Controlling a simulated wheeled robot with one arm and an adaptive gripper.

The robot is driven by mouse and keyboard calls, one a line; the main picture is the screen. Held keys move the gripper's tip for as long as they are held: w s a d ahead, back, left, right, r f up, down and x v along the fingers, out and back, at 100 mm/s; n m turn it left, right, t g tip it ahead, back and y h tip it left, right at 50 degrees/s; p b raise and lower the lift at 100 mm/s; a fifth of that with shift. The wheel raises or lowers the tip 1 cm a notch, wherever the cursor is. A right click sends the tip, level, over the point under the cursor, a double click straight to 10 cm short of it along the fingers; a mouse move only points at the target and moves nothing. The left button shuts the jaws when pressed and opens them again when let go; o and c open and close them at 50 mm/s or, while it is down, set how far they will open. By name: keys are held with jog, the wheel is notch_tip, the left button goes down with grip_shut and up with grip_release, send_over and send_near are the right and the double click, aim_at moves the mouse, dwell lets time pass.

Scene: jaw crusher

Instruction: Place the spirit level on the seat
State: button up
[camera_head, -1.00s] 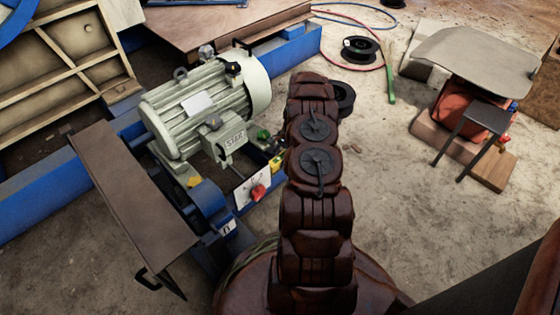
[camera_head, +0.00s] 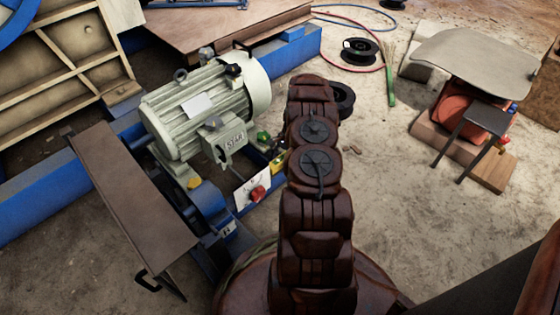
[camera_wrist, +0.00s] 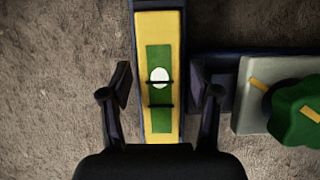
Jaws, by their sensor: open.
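The spirit level (camera_wrist: 160,28), a yellow bar with a green middle and a white round spot, lies lengthwise on a narrow blue beam in the wrist view. My gripper (camera_wrist: 160,80) is open, with one finger on each side of the bar. Gaps show between both fingers and the bar, and its near end meets my gripper's dark body in the picture. In the head view my arm hides the gripper. I cannot tell which surface is the seat.
A green knob (camera_wrist: 297,108) on a grey box stands right of the level. In the head view, a grey-green motor (camera_head: 200,105) and a brown plate (camera_head: 130,195) stand left of my arm.

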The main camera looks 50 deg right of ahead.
jog(key=p+v, duration=0.5)
jog(key=v, duration=0.7)
jog(key=w+a+r+n+g, duration=0.1)
jog(key=w+a+r+n, duration=0.1)
jog(key=a+r, duration=0.55)
jog(key=w+a+r+n, duration=0.2)
jog(key=a+r+n, duration=0.1)
jog(key=a+r, duration=0.45)
jog(key=s+a+r+n+g+h, duration=0.1)
jog(key=s+a+r+n, duration=0.15)
jog(key=a+r, duration=0.4)
jog(key=s+a+r+n, duration=0.2)
jog(key=s+a+r, duration=0.2)
jog(key=a+r, duration=0.3)
jog(key=s+a+r+n+g+h, duration=0.15)
jog(key=s+a+r+n, duration=0.35)
jog(key=s+a, duration=0.7)
jog(key=s+a+r+n+h, duration=0.1)
jog(key=s+n, duration=0.3)
jog(key=s, duration=1.2)
jog(key=shift+s+a+h, duration=0.15)
jog(key=shift+a+h, duration=0.25)
jog(key=shift+h, duration=0.15)
jog(key=shift+r, duration=0.15)
